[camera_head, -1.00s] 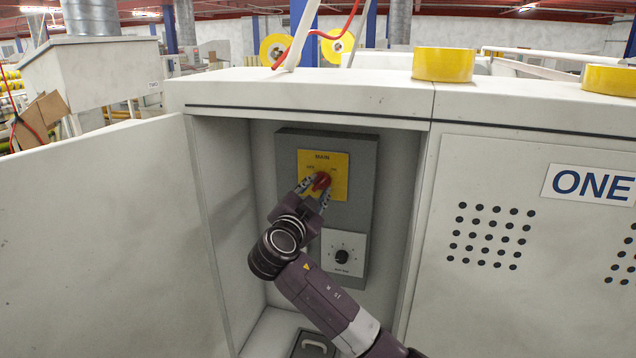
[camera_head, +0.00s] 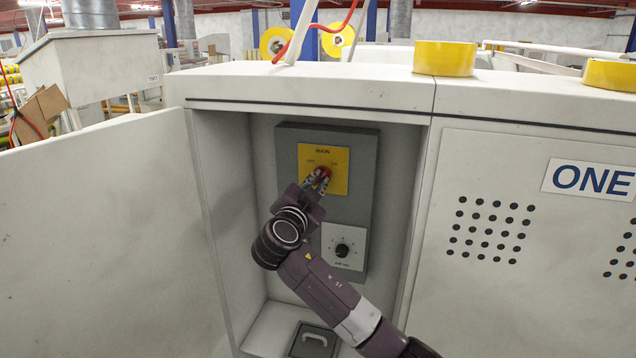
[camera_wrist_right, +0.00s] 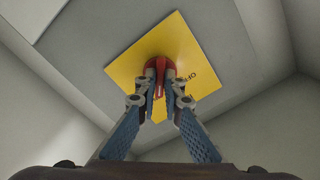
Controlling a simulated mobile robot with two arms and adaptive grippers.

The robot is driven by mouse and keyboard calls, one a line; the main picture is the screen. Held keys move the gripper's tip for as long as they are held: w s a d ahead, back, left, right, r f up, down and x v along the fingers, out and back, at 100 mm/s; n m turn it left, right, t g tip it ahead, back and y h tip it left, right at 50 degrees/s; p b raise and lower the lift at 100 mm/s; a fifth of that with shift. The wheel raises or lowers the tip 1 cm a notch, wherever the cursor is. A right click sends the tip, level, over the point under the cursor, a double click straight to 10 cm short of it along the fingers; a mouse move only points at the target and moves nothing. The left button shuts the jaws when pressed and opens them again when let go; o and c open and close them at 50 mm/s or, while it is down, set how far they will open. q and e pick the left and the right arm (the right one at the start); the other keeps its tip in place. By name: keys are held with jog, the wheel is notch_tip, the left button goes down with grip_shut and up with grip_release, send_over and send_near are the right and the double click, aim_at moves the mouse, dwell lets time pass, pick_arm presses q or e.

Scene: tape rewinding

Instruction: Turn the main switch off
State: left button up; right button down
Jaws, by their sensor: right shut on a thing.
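The main switch is a red knob (camera_head: 325,171) on a yellow plate (camera_head: 337,160) marked MAIN, on a grey panel inside the open cabinet. My right gripper (camera_head: 317,180) is at the knob with its fingers shut on it. In the right wrist view the red knob (camera_wrist_right: 160,66) sits between the fingertips of the right gripper (camera_wrist_right: 160,82), and the yellow plate (camera_wrist_right: 200,63) lies behind, with the letters OFF partly visible. The fingers hide much of the knob, so its exact setting is unclear. My left gripper is not in view.
A black dial on a white plate (camera_head: 329,236) is below the switch. The cabinet door (camera_head: 95,230) stands open at the left. The cabinet's side walls are close around my arm. Yellow tape rolls (camera_head: 444,58) sit on top.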

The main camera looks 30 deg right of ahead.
jog(key=n+b, duration=0.1)
jog(key=b, duration=0.1)
jog(key=n+b, duration=0.1)
jog(key=b, duration=0.1)
jog(key=shift+a+f, duration=0.1)
jog(key=shift+f, duration=0.3)
jog(key=shift+r+n+b, duration=0.15)
jog(key=shift+n+b, duration=0.2)
jog(key=shift+n, duration=0.65)
jog(key=n, duration=0.2)
jog(key=shift+r+n, duration=0.15)
jog(key=shift+n, duration=0.25)
jog(key=n+p, duration=0.1)
jog(key=n, duration=0.1)
jog(key=shift+n, duration=0.4)
jog(key=n+p, duration=0.1)
jog(key=n, duration=0.2)
jog(key=shift+p, duration=0.35)
jog(key=shift+n+p, duration=0.7)
jog(key=shift+n, duration=0.9)
